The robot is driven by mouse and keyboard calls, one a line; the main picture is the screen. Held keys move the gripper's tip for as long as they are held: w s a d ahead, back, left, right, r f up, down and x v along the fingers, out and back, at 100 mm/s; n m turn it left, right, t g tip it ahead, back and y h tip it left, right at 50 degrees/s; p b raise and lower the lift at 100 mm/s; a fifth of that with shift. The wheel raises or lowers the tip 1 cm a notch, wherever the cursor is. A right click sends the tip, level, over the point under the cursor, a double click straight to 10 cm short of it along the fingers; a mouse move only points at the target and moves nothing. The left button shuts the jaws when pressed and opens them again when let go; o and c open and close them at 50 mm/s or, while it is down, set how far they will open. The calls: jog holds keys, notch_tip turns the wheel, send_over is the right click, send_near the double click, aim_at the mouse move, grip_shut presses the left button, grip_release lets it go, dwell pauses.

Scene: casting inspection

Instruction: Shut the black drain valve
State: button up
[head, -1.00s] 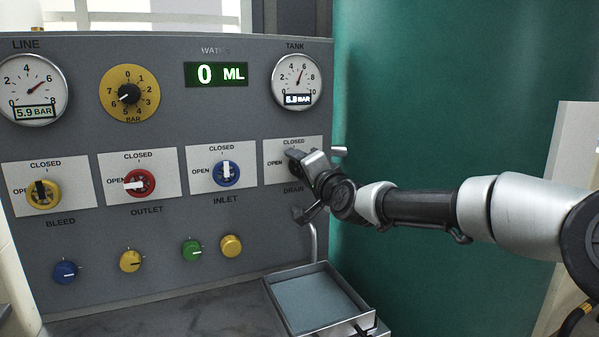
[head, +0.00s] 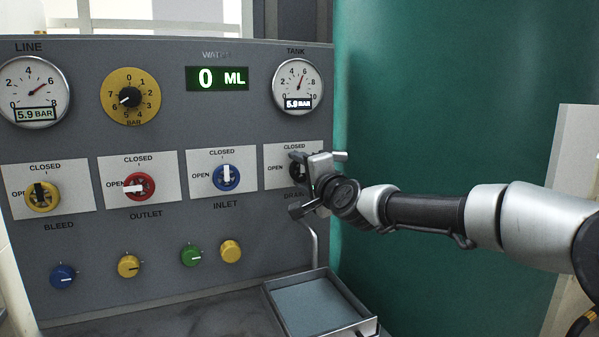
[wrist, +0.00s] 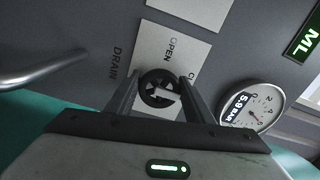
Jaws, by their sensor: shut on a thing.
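The black drain valve (head: 296,171) sits on a white plate (head: 275,177) at the right end of the panel's valve row. My gripper (head: 307,173) covers much of it in the head view. In the wrist view the black valve (wrist: 158,88) lies between the two fingers of my gripper (wrist: 159,92), one on each side. The gripper is shut on the valve. A white mark shows on the valve's face, but I cannot tell exactly where it points. The plate's OPEN label is clear, and its CLOSED label is partly hidden by a finger in the wrist view.
The blue inlet valve (head: 226,177) is just left of the drain plate. The tank gauge (head: 298,87) is above, reading 5.9 bar. A bent metal pipe (head: 314,245) and a tray (head: 318,307) are below. A green tank (head: 440,90) stands to the right.

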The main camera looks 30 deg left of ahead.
jog(key=o, duration=1)
jog(key=shift+o, duration=0.2)
jog(key=p+v, duration=0.2)
jog(key=v, duration=1.5)
jog(key=shift+d, duration=0.2)
jog(key=shift+s, duration=0.1)
